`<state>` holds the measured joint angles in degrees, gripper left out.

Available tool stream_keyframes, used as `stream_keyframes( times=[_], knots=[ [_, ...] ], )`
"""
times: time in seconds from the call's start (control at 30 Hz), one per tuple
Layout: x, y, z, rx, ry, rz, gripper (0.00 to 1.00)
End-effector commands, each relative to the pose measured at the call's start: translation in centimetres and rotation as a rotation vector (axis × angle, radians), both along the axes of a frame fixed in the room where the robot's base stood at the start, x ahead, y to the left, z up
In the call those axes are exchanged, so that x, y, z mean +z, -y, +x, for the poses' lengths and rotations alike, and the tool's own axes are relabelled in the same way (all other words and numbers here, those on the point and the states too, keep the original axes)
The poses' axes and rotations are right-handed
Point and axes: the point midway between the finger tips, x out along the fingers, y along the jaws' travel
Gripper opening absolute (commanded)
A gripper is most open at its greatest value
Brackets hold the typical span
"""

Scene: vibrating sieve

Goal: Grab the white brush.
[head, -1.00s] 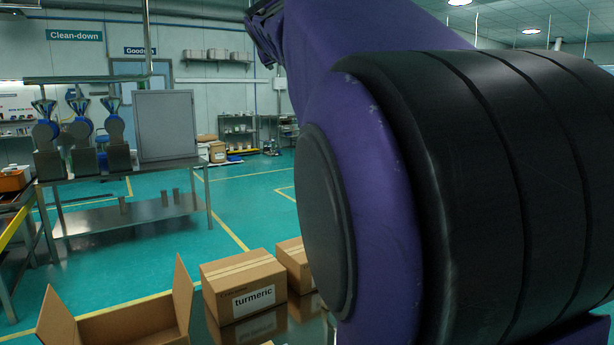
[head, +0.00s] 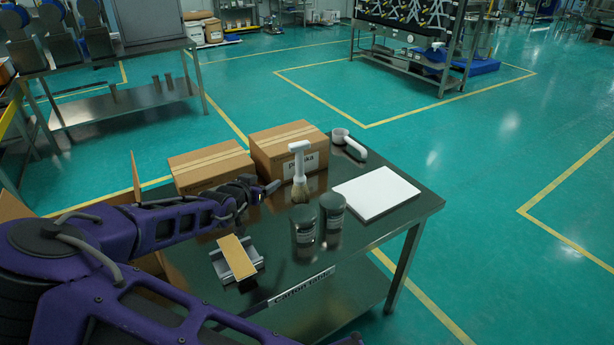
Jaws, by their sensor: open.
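The white brush (head: 299,150) stands upright on the dark metal table (head: 405,215), with its white handle on top and tan bristles at the bottom. It is in front of the paprika carton. My gripper (head: 264,190) is at the end of my purple arm, just left of the brush at about the height of its bristles. The gripper is open and its jaws look empty. A dark finger points toward the brush, and a small gap seems to lie between them. The exact depth between gripper and brush is hard to tell.
Two dark jars (head: 318,222) stand right in front of the brush. A white board (head: 376,192) lies to the right, with a white scoop (head: 349,144) behind. Cardboard cartons (head: 287,140) line the back edge. A yellow-topped block (head: 237,257) lies nearer me.

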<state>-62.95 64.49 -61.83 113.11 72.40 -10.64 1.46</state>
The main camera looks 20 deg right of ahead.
Motion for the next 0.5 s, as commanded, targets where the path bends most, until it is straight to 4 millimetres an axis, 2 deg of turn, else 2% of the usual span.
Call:
stream_keyframes(
  times=[0.1, 0.17, 0.27, 0.5],
  knots=[
    [-1.4, 1.8, -1.3, -0.053, 0.007, -0.014, 0.71],
    [-1.8, 2.4, -1.3, -0.066, 0.01, -0.014, 0.71],
    [-2.5, 3.3, -0.5, -0.071, 0.014, -0.013, 0.71],
    [-4.4, 6.4, 2.9, -0.07, 0.012, -0.012, 0.71]
  ],
)
